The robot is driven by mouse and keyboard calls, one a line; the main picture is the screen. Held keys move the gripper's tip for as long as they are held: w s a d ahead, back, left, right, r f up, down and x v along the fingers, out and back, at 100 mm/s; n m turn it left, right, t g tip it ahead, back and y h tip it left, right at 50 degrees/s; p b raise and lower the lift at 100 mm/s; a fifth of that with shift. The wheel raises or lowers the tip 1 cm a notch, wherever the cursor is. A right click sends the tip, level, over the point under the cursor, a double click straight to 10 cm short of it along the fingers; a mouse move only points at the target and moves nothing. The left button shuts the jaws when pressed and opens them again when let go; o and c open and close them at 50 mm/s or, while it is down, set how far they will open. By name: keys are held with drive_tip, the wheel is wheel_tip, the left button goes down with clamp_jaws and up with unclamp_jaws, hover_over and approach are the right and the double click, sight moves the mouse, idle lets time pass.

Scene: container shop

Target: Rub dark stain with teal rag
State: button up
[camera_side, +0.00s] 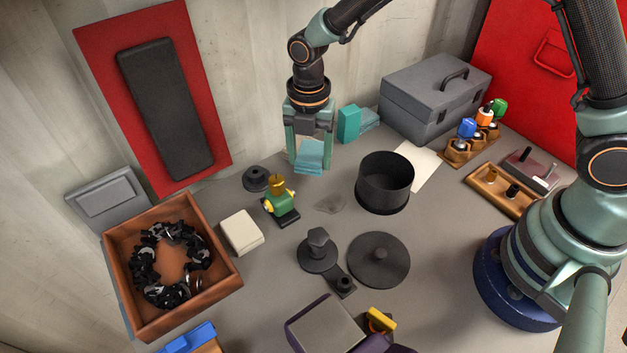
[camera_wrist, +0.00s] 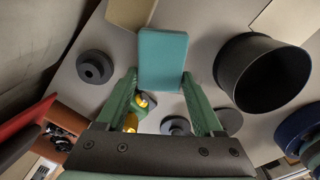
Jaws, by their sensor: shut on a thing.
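The teal rag (camera_side: 309,156) is a folded pad between the fingertips of my gripper (camera_side: 310,140), toward the back of the bench. In the wrist view the rag (camera_wrist: 163,58) spans the space between the two green fingers of my gripper (camera_wrist: 160,82), which are shut on it. The dark stain (camera_side: 330,203) is a faint grey patch on the bench, in front and slightly right of the rag, left of a black open pot (camera_side: 385,185). The rag is apart from the stain. I cannot make out the stain in the wrist view.
A small green and yellow figure (camera_side: 280,203) stands left of the stain. A black lid (camera_side: 379,260) and a dark knobbed part (camera_side: 317,250) lie in front. A teal block (camera_side: 348,123) and a grey toolbox (camera_side: 430,100) stand behind. A wooden box (camera_side: 224,284) is at left.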

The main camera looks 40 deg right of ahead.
drive_tip(key=shift+r, duration=1.9)
